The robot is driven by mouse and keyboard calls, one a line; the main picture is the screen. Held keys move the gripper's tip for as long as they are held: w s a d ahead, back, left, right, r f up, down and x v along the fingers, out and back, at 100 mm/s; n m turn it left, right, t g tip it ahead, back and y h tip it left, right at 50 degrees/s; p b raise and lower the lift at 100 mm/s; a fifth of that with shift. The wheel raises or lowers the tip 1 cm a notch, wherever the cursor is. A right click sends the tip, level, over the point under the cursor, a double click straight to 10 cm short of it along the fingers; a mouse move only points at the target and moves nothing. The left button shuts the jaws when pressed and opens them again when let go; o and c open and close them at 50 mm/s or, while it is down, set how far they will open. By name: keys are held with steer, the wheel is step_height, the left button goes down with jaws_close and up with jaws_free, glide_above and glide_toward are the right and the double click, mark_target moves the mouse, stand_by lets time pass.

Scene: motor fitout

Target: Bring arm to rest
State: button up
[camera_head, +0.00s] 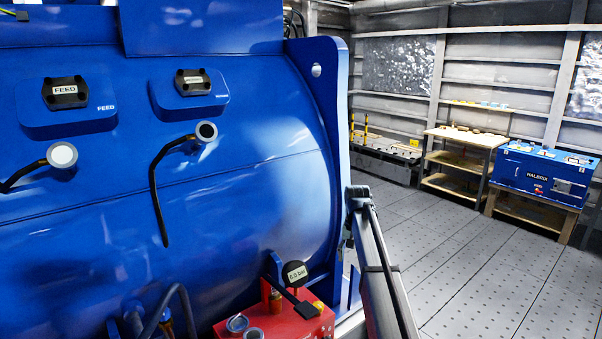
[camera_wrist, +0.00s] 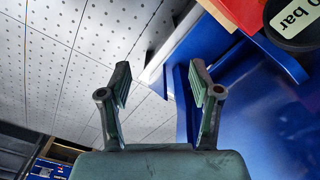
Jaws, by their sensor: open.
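My gripper (camera_wrist: 160,84) is open in the wrist view, with its two fingers apart and nothing between them. Behind the fingers are the grey dotted floor (camera_wrist: 60,70) on the left and blue machine parts (camera_wrist: 245,110) on the right. I cannot clearly make out my gripper in the head view. The big blue machine (camera_head: 240,210) fills the left half of the head view.
A round gauge (camera_head: 295,272) marked 6.0 bar stands by a red unit (camera_head: 285,322) in front of the machine. It also shows at the wrist view's top right (camera_wrist: 293,20). A wooden bench (camera_head: 455,160) and a blue HALBRIX box (camera_head: 545,178) stand far right. The floor between is clear.

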steer(key=s+f+n, duration=0.2)
steer(key=s+f, duration=1.8)
steer(key=f, duration=0.1)
steer(key=s+f+g, duration=0.2)
steer(key=s+f, duration=0.7)
steer(key=s, duration=0.6)
steer(key=s+f+g, duration=0.2)
steer(key=s+f, duration=0.7)
steer(key=s, duration=0.6)
steer(key=s+f+n+g, duration=0.1)
steer(key=s+f+g, duration=0.1)
steer(key=s+f, duration=0.7)
steer(key=s, duration=0.6)
steer(key=shift+a+f+g, duration=0.25)
steer(key=shift+f+g, duration=0.1)
steer(key=shift+g, duration=0.05)
